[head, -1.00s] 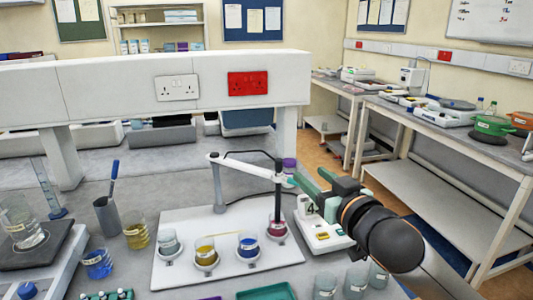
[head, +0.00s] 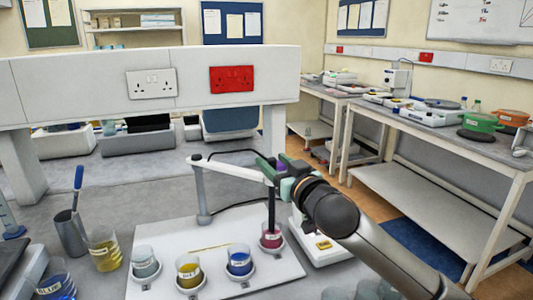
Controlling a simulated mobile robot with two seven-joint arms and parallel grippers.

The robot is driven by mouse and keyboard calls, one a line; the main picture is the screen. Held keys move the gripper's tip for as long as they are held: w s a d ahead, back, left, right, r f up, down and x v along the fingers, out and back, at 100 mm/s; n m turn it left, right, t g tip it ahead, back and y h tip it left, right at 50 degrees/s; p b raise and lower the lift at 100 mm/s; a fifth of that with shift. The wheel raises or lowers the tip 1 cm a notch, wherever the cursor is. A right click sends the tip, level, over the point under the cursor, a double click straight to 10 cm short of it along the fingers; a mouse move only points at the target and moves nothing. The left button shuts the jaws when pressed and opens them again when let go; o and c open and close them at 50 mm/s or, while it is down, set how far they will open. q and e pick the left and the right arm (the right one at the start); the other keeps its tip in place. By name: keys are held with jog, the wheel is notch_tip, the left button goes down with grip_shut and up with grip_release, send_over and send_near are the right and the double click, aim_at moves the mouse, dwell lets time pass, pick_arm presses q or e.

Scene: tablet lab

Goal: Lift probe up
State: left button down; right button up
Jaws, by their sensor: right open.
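The probe (head: 271,207) is a dark upright rod hanging from the end of a white jointed stand arm (head: 230,166). Its lower end is inside a beaker of magenta liquid (head: 271,237) on the white board. My right gripper (head: 272,170) is open at the top of the probe, by the end of the stand arm. Its green fingers overlap the probe top in the picture. I cannot tell if they touch it. My left gripper is not in view.
Beakers of yellow (head: 189,271), blue (head: 239,261) and pale liquid (head: 145,262) stand on the white board (head: 215,232). A white meter (head: 322,246) is partly behind my right arm. A metal cup (head: 70,234) stands at left. A raised white shelf (head: 90,86) spans the back.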

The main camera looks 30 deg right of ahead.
jog(key=shift+w+d, duration=0.15)
jog(key=shift+w, duration=0.9)
jog(key=shift+w+d, duration=0.1)
jog(key=shift+w, duration=0.95)
grip_shut()
